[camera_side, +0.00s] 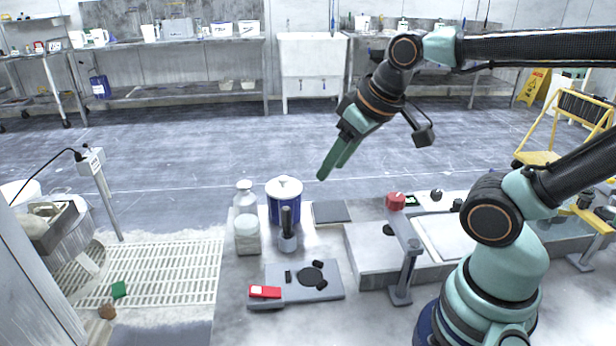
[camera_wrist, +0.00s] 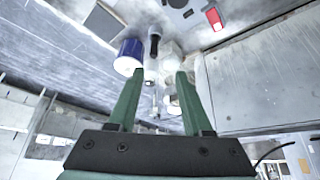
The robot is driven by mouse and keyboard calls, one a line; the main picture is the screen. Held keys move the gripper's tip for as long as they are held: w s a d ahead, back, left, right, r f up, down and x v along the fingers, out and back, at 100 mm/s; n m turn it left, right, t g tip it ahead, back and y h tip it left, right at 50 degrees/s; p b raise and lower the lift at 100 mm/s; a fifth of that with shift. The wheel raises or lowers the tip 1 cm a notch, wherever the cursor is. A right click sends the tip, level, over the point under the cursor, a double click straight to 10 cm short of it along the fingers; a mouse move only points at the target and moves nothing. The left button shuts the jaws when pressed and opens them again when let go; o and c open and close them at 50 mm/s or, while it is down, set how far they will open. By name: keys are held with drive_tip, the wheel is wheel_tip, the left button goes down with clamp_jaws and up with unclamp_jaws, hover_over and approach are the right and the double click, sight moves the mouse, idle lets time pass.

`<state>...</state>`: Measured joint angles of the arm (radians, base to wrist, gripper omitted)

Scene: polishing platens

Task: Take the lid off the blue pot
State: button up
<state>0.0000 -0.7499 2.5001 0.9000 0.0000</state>
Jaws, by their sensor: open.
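The blue pot (camera_side: 284,208) stands upright on the bench in the side view, with its white lid (camera_side: 284,187) on top. A small knob shows at the lid's middle. In the wrist view the pot (camera_wrist: 131,48) is up and left of centre, and its white lid (camera_wrist: 126,66) faces the camera. My gripper (camera_side: 329,174) is open and empty. It hangs in the air, to the right of the pot and slightly higher than the lid in the picture, apart from it. In the wrist view my gripper's two green fingers (camera_wrist: 157,80) stand apart with nothing between them.
Clear jars (camera_side: 247,235) stand left of the pot. A dark-handled tool (camera_side: 287,228) stands upright close in front of it. A grey plate (camera_side: 318,284) with a red-and-white item (camera_side: 264,292) lies nearer. A dark flat pad (camera_side: 331,212) and a red knob (camera_side: 395,201) are to the right.

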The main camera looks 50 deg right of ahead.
drive_tip(key=shift+o, duration=1.4)
drive_tip(key=w+d+r+n+g, duration=0.1)
drive_tip(key=w+d+r+n, duration=0.1)
drive_tip(key=w+n, duration=0.3)
drive_tip(key=w+d+r+n+g, duration=0.2)
drive_tip(key=w+n, duration=0.2)
drive_tip(key=w, duration=0.2)
drive_tip(key=n+g, duration=0.3)
drive_tip(key=n, duration=0.6)
hover_over(283, 178)
wheel_tip(283, 178, down, 7)
wheel_tip(283, 178, down, 11)
drive_tip(key=shift+a+f, duration=0.1)
drive_tip(key=shift+f, duration=0.1)
